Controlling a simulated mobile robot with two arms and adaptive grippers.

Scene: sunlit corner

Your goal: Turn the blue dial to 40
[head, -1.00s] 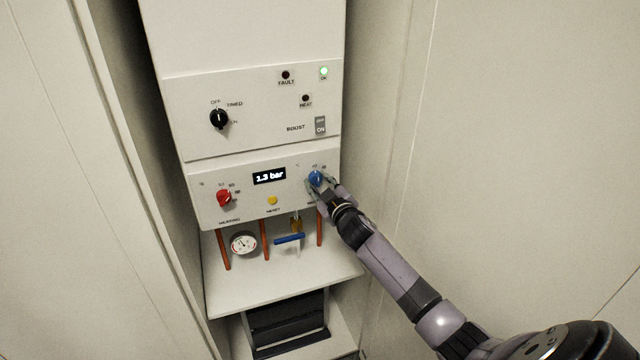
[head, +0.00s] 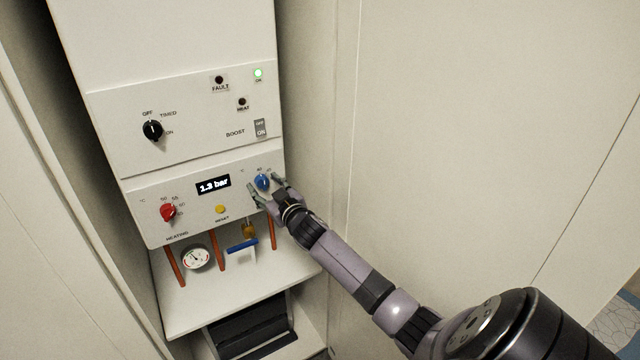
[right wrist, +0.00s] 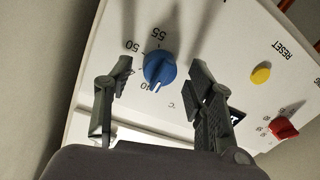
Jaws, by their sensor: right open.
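The blue dial (head: 263,181) is at the right end of the lower control panel. In the right wrist view the blue dial (right wrist: 159,68) has its white pointer mark directed toward the partly covered "40" label; 50 and 55 are printed further around. My right gripper (head: 265,186) is open in front of the dial, one finger on either side. In the right wrist view my right gripper (right wrist: 161,70) shows a gap between each finger and the dial. My left gripper is not in view.
On the same panel are a red dial (head: 168,212), a yellow reset button (head: 220,209) and a display (head: 213,185) reading 1.3 bar. A black knob (head: 152,130) sits above. Below are copper pipes, a gauge (head: 196,257) and a blue lever (head: 242,246). A side wall stands close on the right.

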